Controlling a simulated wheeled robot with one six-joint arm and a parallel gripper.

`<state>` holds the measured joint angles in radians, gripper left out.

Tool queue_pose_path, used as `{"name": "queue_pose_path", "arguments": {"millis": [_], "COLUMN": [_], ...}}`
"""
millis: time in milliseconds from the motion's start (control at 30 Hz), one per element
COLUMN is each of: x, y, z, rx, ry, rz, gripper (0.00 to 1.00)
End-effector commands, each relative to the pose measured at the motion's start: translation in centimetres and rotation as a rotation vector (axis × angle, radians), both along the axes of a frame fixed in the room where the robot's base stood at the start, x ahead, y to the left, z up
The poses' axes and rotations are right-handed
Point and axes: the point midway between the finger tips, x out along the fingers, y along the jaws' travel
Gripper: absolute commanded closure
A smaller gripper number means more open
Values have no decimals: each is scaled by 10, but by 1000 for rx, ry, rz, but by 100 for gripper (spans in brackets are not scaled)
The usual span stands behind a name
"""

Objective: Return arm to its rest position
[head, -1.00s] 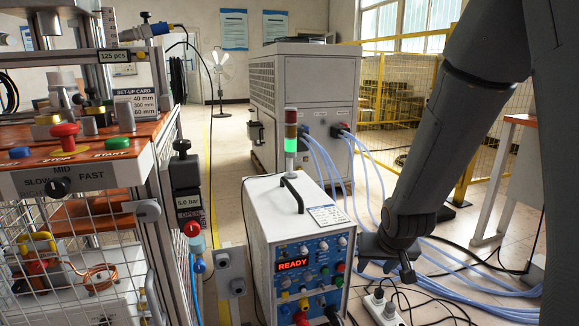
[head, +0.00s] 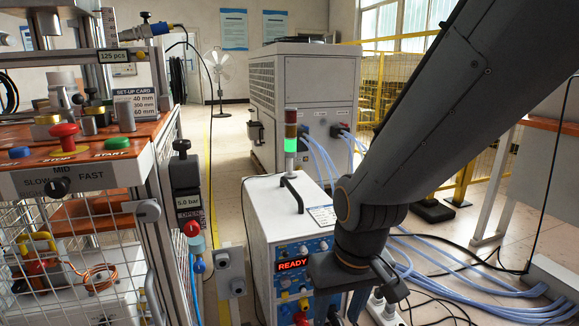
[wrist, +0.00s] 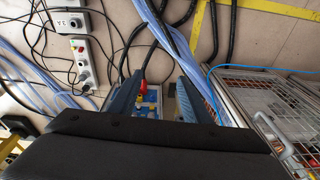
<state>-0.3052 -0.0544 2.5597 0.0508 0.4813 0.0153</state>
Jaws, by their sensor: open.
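My arm (head: 440,130) comes in from the upper right of the head view. It bends down in front of the white induction heater unit (head: 262,225), whose display reads READY in red. The wrist hides the right part of the unit's front panel. In the wrist view, my gripper (wrist: 158,100) is open, with two dark fingers apart and nothing held between them. Part of the blue panel (wrist: 150,103) with red and yellow connectors shows beyond the fingers. I cannot tell the distance between fingers and panel.
A workbench (head: 100,150) with red, green and blue buttons stands at the left. A large grey cabinet (head: 305,85) stands behind the unit.

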Motion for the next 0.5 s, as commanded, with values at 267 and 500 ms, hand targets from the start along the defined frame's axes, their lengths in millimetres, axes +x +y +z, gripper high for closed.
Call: {"name": "queue_pose_path", "arguments": {"millis": [267, 500], "x": [-47, -76], "y": [62, 88], "z": [10, 15], "rx": [5, 3], "ry": [58, 90], "rz": [181, 271], "gripper": [56, 56]}}
